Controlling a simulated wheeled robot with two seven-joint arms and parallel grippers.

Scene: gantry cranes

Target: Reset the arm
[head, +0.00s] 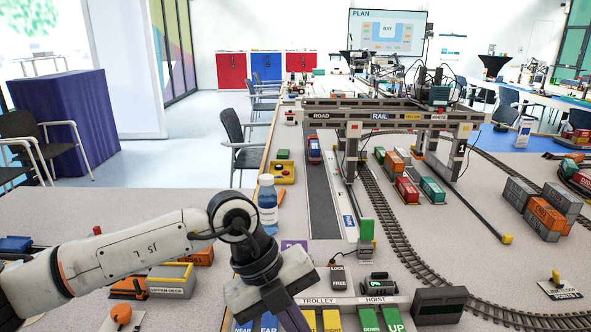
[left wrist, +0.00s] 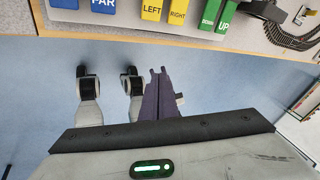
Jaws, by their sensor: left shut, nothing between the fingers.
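My left arm comes in from the left in the head view. Its gripper (head: 292,320) points down near the bottom edge, in front of the control panel, and its tips are cut off there. In the left wrist view the purple fingers of the gripper (left wrist: 158,72) are together with nothing between them. They are over the blue floor, just off the table edge and below the yellow LEFT key (left wrist: 152,9) and RIGHT key (left wrist: 177,12). My right arm and gripper are not in view.
The green DOWN key (head: 369,319) and UP key (head: 393,318) lie right of the gripper. A bottle (head: 268,207) stands behind my forearm. An UPPER DECK tray (head: 170,281) sits under the arm. A gantry crane (head: 390,115) spans the road and rail further back.

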